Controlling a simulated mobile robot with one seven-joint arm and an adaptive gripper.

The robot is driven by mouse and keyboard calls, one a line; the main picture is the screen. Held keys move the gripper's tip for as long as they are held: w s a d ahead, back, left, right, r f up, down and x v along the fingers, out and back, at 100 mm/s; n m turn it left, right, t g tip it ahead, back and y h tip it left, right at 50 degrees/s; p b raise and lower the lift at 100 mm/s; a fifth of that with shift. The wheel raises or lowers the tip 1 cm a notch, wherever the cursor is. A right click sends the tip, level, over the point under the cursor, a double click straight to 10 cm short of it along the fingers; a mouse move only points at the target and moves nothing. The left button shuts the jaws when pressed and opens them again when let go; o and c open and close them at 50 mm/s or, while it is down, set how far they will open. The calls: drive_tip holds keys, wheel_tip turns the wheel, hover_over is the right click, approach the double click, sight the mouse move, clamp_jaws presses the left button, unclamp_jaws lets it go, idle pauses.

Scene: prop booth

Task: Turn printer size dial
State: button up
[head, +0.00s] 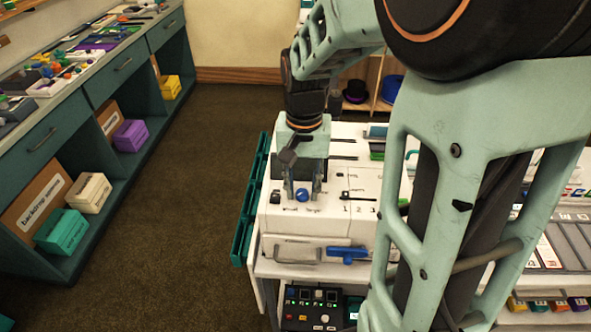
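The printer (326,222) is a white unit with a flat top and small printed labels and numbers, below and left of my arm. A round blue dial (302,195) sits on its top near the left side. My gripper (303,191) points down over the dial. Its two fingers are apart, one on each side of the dial in the picture, with a visible gap between them and the blue knob. I cannot tell how high the fingertips are above the top. My arm hides the printer's right part.
A blue-handled part (347,253) is on the printer's front, above a dark button panel (316,306). A teal rack (250,205) lines the left side. A long teal counter (78,85) with bins stands at far left. The brown floor (190,200) between is clear.

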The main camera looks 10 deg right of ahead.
sight(303, 192)
drive_tip(key=shift+o, duration=0.8)
wheel_tip(303, 192, up, 12)
drive_tip(key=shift+d, duration=0.1)
